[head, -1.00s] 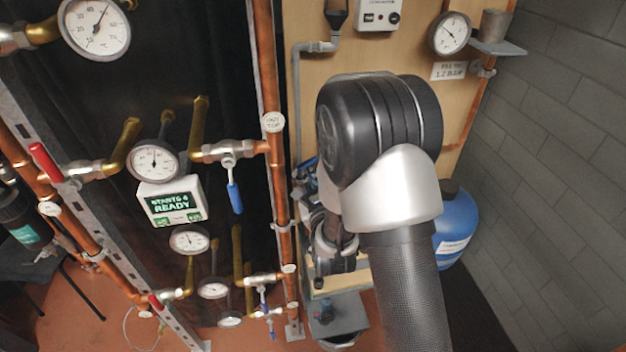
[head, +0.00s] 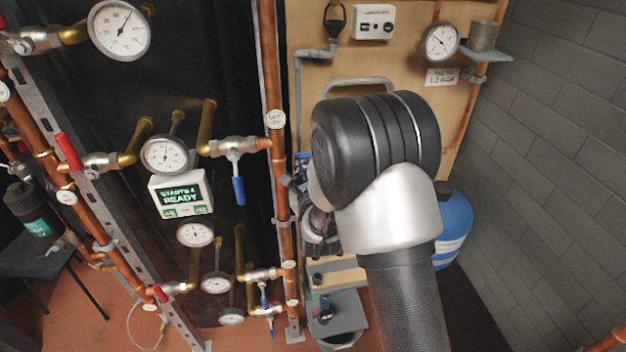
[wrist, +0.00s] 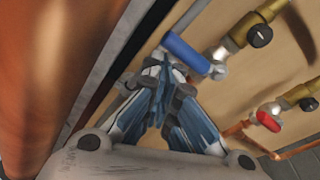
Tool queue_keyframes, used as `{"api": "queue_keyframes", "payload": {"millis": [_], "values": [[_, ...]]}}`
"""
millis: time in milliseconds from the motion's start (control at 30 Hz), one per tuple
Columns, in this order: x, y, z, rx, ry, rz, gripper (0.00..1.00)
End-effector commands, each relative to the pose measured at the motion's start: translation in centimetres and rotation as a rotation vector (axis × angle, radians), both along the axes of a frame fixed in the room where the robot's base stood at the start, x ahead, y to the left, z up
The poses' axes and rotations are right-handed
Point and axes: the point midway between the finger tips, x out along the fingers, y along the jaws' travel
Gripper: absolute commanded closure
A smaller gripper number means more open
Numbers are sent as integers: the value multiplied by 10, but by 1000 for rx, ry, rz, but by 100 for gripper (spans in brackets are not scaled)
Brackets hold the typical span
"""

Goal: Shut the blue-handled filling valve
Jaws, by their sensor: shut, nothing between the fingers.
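In the wrist view a blue handle (wrist: 187,52) sits just beyond my fingertips, on a valve with a brass body (wrist: 237,40) at the wooden board. The handle lies at an angle to the brass fitting. My gripper (wrist: 164,70) is shut and empty, its tips close to the handle's left part. I cannot tell whether they touch it. In the head view my arm hides this valve and most of my gripper.
A red-handled valve (wrist: 268,120) is at the right in the wrist view, and a large copper pipe (wrist: 55,70) fills the left. In the head view, the rack at left carries another blue handle (head: 239,191), gauges and a lit display (head: 181,195). A grey block wall (head: 560,130) bounds the right.

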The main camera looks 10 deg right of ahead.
Motion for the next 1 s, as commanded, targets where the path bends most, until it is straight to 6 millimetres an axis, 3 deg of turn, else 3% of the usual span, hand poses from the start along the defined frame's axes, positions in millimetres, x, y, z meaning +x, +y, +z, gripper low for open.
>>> {"api": "queue_keyframes", "payload": {"millis": [267,367,700,1000], "values": [[-5,0,1,0,-1,0,100],[-18,1,3,0,0,0,100],[-88,5,11,1,1,0,100],[-118,6,15,0,1,0,100]]}}
